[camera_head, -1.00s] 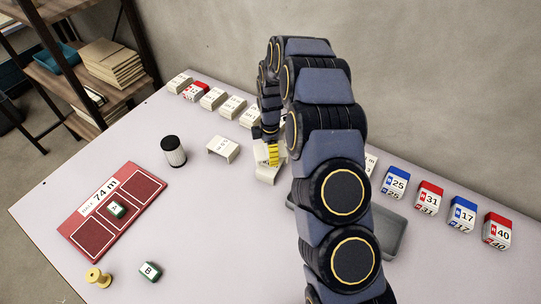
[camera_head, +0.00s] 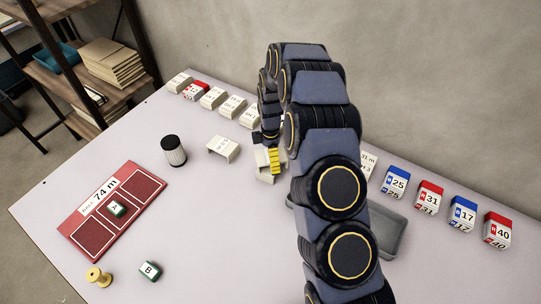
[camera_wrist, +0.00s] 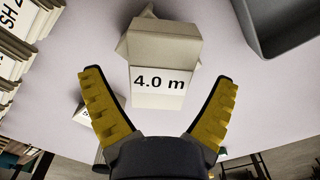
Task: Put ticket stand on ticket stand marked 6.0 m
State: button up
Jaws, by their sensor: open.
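A white ticket stand (camera_wrist: 160,75) marked 4.0 m lies between the fingertips of my gripper (camera_wrist: 155,83) in the wrist view. The fingers are spread wide, with gaps on both sides of the stand. In the head view, a yellow finger of my gripper (camera_head: 275,161) is beside a white stand (camera_head: 264,178), partly hidden by my arm. A second white ticket stand (camera_head: 223,149) is on the table to its left; its label is too small to read. A white stand (camera_wrist: 84,115) also shows partly behind the left finger in the wrist view. No 6.0 m label is readable.
A grey tray (camera_head: 392,232) is behind my arm to the right. Red and blue number boxes (camera_head: 428,196) and white blocks (camera_head: 232,106) line the back. A black-lidded jar (camera_head: 174,151), a red board (camera_head: 112,211) and a spool (camera_head: 98,278) are at left.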

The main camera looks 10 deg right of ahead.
notch_tip(320, 180, up, 12)
jog(key=s+a+r+m, duration=0.2)
jog(key=s+r+m, duration=0.75)
jog(key=s, duration=0.65)
jog(key=s+r+m+g, duration=0.1)
jog(key=s+r+m, duration=0.2)
jog(key=s+m, duration=0.5)
jog(key=s, duration=1.1)
jog(key=shift+d+r+g, duration=0.25)
jog(key=shift+d+g, duration=0.05)
jog(key=shift+g, duration=0.1)
